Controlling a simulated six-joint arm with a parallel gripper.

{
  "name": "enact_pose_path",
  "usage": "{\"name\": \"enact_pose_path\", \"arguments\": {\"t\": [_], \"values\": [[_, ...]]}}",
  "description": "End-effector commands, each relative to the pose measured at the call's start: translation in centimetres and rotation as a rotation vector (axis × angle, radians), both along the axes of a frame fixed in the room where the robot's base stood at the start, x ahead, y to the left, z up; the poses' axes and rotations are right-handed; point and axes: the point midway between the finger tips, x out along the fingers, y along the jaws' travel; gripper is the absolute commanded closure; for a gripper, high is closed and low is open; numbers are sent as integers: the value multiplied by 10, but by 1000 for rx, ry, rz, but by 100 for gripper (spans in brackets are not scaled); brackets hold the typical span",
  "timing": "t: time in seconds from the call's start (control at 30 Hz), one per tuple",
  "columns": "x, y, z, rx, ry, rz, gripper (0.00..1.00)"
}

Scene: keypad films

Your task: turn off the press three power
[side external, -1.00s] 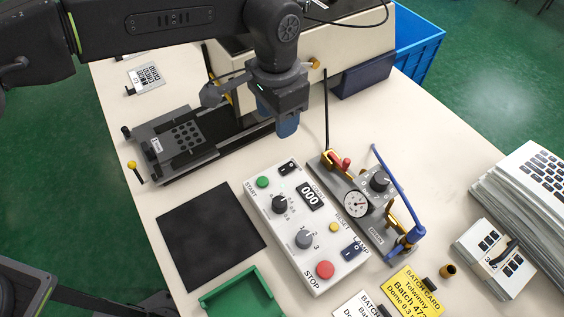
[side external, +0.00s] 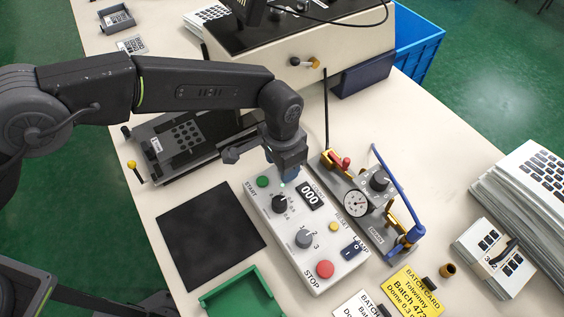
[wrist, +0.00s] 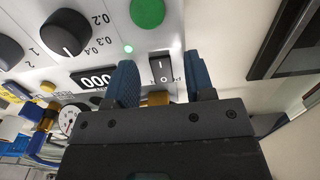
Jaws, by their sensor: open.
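The white control box (side external: 316,257) lies on the table with a 000 counter (side external: 310,195), dials and buttons. Its black power rocker switch (wrist: 163,68), marked I and O, shows in the wrist view beside the counter; I cannot tell which side is pressed. A small green lamp (wrist: 128,48) beside it is lit. My gripper (side external: 287,180) is low over the far end of the box and hides the switch in the side view. In the wrist view my gripper (wrist: 162,75) is open, one blue finger on each side of the switch, with no clear contact.
The green START button (side external: 263,182) and a black dial (side external: 279,204) are close to my gripper. A second rocker (side external: 351,249) and red STOP button (side external: 325,269) are at the near end.

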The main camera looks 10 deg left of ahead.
Motion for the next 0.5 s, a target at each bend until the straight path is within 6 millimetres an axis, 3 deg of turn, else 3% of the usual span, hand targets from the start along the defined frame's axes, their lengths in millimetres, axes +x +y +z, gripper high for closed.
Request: {"name": "enact_pose_path", "arguments": {"t": [0.33, 0.5], "values": [[0, 0, -5, 0, 0, 0, 51], [0, 0, -5, 0, 0, 0, 66]]}}
